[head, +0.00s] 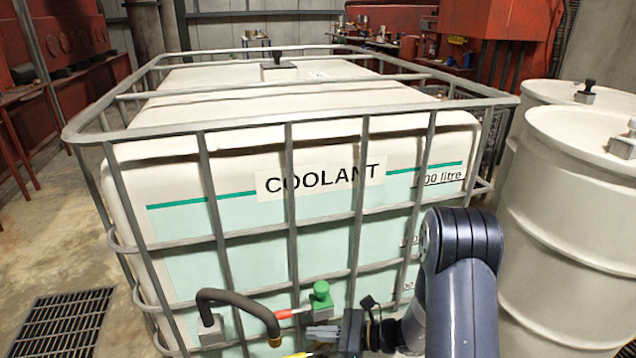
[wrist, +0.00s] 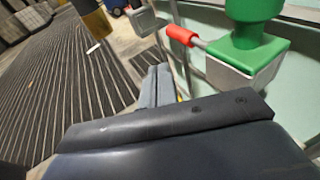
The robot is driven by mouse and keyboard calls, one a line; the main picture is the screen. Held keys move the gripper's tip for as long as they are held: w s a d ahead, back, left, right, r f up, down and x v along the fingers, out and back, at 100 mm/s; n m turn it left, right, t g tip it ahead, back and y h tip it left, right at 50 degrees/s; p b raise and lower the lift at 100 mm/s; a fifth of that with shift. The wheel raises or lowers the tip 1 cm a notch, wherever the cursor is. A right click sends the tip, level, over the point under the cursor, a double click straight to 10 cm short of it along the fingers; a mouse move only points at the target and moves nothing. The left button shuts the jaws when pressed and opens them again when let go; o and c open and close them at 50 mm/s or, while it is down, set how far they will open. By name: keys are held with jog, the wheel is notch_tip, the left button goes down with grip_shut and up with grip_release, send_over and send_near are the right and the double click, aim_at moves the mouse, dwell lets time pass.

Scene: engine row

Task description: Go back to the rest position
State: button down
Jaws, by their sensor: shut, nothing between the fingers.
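My gripper (head: 322,333) is low in front of the caged coolant tank (head: 320,250), with its grey fingers closed together and empty. The fingers also show in the wrist view (wrist: 156,86). A green valve (head: 321,297) with a red-tipped lever (head: 286,313) sits on the tank's front, just above and behind the fingers in the head view. In the wrist view the green valve (wrist: 255,40) and its red lever tip (wrist: 180,36) are to the upper right of the fingers, apart from them.
A dark hose (head: 240,302) with a yellow end hangs left of the valve. White drums (head: 570,180) stand close on the right of my arm. A slatted floor grate (head: 65,325) lies at lower left, with open floor around it. Red benches (head: 65,85) line the left wall.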

jog(key=w+d+n+g, duration=0.1)
jog(key=d+g, duration=0.1)
jog(key=d, duration=0.3)
jog(key=w+d+r+n+g+p, duration=0.1)
jog(key=d+n+g, duration=0.1)
jog(key=d, duration=0.3)
jog(key=shift+r+g, duration=0.25)
jog(key=shift+g, duration=0.05)
jog(key=shift+f+n, duration=0.1)
jog(key=shift+n, duration=0.2)
